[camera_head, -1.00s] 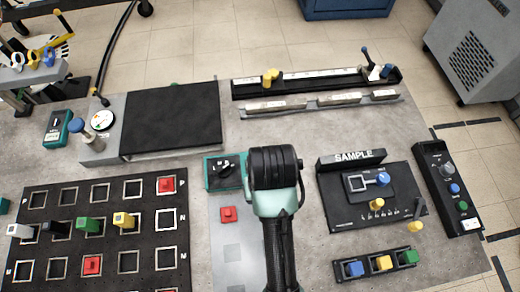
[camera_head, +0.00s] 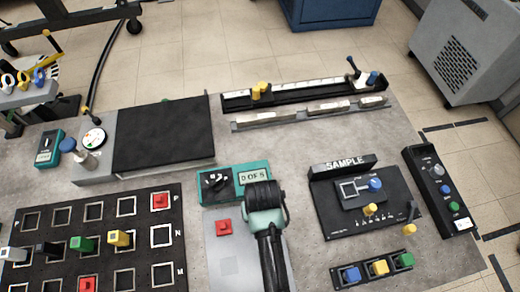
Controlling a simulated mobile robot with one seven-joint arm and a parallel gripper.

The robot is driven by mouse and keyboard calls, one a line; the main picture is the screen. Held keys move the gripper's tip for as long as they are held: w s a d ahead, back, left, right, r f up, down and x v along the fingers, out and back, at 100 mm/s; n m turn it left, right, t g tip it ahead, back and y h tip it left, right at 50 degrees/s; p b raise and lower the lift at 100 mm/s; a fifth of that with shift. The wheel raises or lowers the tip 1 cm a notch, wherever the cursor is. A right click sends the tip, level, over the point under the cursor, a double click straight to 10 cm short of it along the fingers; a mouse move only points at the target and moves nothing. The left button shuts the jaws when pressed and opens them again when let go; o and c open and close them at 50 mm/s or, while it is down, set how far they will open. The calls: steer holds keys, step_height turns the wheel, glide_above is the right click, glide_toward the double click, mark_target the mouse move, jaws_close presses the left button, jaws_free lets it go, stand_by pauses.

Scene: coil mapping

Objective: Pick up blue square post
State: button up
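A blue square post (camera_head: 351,274) sits in the left slot of a small black rack (camera_head: 338,282) at the lower right. A yellow square post (camera_head: 380,267) and a green one (camera_head: 404,260) stand beside it in the same rack. My arm comes up from the bottom edge at the middle, to the left of the rack, with its teal and black joint over the grey panel. My gripper's fingers do not show, so its state and any contents are hidden.
A black panel with a SAMPLE sign (camera_head: 345,166) stands just behind the rack. A control box (camera_head: 445,190) with knobs is at the right. A black grid board (camera_head: 150,254) with colored posts fills the lower left. Bare grey table surrounds the rack.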

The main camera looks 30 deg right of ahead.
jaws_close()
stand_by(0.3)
